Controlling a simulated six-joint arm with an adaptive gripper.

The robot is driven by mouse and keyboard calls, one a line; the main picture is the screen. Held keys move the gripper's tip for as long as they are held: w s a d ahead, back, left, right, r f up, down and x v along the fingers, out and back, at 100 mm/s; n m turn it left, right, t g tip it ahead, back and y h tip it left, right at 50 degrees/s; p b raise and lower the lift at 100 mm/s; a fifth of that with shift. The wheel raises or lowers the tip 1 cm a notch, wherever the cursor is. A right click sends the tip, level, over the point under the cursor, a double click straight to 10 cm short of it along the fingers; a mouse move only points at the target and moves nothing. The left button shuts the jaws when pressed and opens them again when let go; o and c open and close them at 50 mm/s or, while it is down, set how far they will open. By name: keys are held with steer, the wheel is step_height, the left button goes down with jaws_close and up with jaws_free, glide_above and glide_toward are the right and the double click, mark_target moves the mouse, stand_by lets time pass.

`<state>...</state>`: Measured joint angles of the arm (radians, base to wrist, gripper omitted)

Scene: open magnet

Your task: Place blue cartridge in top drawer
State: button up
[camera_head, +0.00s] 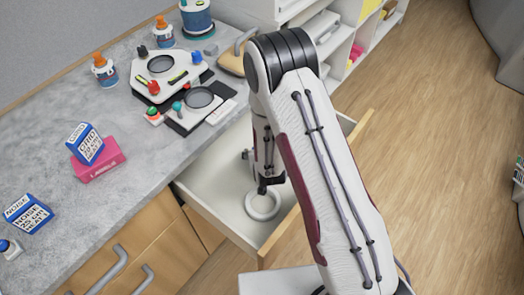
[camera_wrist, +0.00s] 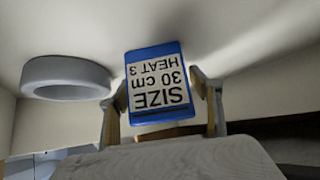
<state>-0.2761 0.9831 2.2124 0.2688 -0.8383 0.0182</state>
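A blue cartridge (camera_wrist: 158,52) with a white label reading "SIZE 30 cm HEAT 3" shows upside down in the wrist view. In the head view my gripper (camera_head: 266,184) is down inside the open top drawer (camera_head: 216,216). The cartridge is hidden there behind my arm. I cannot tell whether the cartridge touches the drawer floor.
A pale ring (camera_head: 262,206) lies in the drawer near my gripper; it also shows in the wrist view (camera_wrist: 66,78). On the grey counter (camera_head: 135,185) stand a blue box (camera_head: 86,146) on a pink box (camera_head: 98,166), another blue box (camera_head: 27,213), bottles and a white device (camera_head: 160,72).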

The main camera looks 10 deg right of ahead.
stand_by(0.4)
steer(key=shift+s+r, duration=0.45)
steer(key=shift+r, duration=0.15)
steer(key=v, duration=1)
steer(key=shift+s+r, duration=0.25)
steer(key=shift+r, duration=0.1)
stand_by(0.3)
